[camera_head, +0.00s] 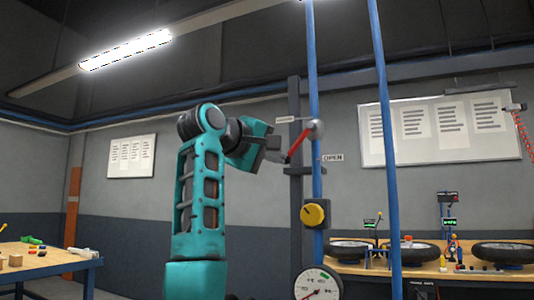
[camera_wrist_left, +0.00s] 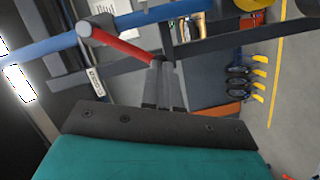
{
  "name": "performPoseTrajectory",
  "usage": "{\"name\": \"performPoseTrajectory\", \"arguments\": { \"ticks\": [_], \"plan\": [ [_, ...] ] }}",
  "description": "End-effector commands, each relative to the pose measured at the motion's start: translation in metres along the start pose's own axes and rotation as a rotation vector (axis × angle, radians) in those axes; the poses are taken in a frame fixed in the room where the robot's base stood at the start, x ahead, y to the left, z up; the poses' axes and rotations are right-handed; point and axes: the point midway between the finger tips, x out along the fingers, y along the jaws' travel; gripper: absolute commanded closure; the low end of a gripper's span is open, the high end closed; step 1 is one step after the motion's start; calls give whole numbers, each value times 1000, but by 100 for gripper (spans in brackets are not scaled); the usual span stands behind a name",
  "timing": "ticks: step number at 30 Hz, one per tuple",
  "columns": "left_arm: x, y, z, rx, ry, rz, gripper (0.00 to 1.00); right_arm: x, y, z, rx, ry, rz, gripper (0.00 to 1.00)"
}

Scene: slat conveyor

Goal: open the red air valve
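The red valve lever (camera_head: 298,143) runs from a grey hub (camera_head: 317,129) on a blue upright pipe, slanting down and to the left. In the left wrist view the red lever (camera_wrist_left: 120,46) runs from its hub (camera_wrist_left: 84,29) to my fingertips. My left gripper (camera_head: 287,157) is at the lever's free lower end. In the wrist view my left gripper (camera_wrist_left: 159,66) has its fingers close together around that end. An OPEN label (camera_head: 333,157) is right of the pipe, below the hub. Another label (camera_head: 285,119) is upper left, too small to read. My right gripper is not in view.
A yellow knob (camera_head: 315,213) and a round gauge (camera_head: 318,285) sit lower on the same pipe. A second blue pipe (camera_head: 386,130) stands to the right. A workbench (camera_head: 350,268) with several wheels is at the right, a table (camera_head: 50,265) at the left.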

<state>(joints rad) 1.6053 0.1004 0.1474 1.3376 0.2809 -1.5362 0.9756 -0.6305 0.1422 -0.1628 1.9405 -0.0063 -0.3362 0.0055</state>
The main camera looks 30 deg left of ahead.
Motion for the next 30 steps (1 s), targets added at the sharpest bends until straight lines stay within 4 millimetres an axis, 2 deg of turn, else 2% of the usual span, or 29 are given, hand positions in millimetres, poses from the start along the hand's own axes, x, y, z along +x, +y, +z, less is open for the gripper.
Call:
{"name": "performPoseTrajectory", "arguments": {
  "ticks": [3,15,30],
  "plan": [
    [5,-6,10,-82,-5,22,100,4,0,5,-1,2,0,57],
    [10,-8,29,-285,-4,81,100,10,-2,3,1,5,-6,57],
    [15,-8,43,-401,-3,114,100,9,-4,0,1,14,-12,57]
  ]
}}
